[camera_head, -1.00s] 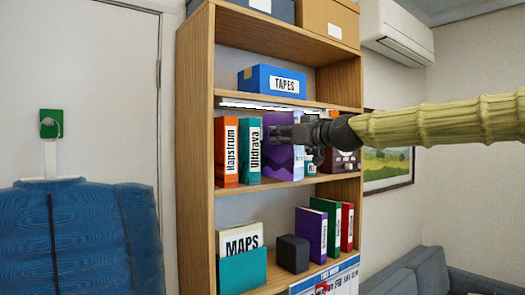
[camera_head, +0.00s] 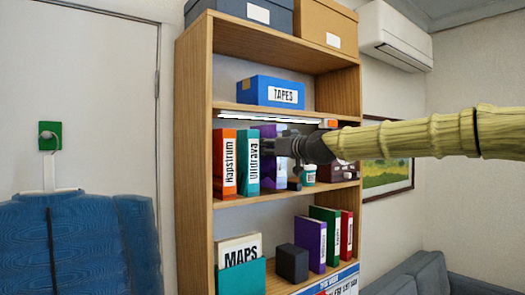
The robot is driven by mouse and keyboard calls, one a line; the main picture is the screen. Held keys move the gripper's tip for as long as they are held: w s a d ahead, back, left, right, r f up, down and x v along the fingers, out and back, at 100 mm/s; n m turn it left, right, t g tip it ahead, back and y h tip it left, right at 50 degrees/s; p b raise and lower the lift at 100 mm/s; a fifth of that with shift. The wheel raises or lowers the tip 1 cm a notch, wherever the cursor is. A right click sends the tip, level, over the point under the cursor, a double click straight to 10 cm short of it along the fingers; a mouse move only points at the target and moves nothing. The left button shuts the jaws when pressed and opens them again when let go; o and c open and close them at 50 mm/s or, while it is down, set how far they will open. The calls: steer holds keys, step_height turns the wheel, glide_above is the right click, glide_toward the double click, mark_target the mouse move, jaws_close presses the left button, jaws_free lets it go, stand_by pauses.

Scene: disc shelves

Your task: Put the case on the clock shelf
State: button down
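My gripper (camera_head: 272,146) reaches in from the right at the middle shelf (camera_head: 235,202) of the wooden bookcase. Its fingers are in front of a purple upright case (camera_head: 268,130), which they partly hide. I cannot tell whether they grip it or only overlap it. To its left, an orange case (camera_head: 225,165) labelled Hapstrum and a teal case (camera_head: 247,160) with a lettered spine stand upright side by side. No clock can be made out, and the task's case cannot be singled out for certain.
A blue TAPES box (camera_head: 270,90) is on the shelf above, over a light strip. A small cup (camera_head: 308,175) and dark reddish box (camera_head: 335,173) are right of my gripper. The lower shelf holds MAPS (camera_head: 240,252), a dark block (camera_head: 291,262) and coloured binders (camera_head: 311,242).

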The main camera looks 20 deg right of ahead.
steer(key=w, duration=0.1)
steer(key=w+a+f+p, duration=0.1)
steer(key=p, duration=0.1)
steer(key=shift+w+a+f, duration=0.3)
steer(key=shift+w+f, duration=0.05)
steer(key=shift+w, duration=0.05)
steer(key=c, duration=1.3)
jaws_free()
steer(key=o, duration=0.4)
steer(key=shift+s+d, duration=0.1)
steer(key=shift+d, duration=0.1)
steer(key=shift+a, duration=0.15)
steer(key=shift+r+b+v, duration=0.2)
steer(key=shift+b+v, duration=1)
steer(key=shift+v, duration=4.85)
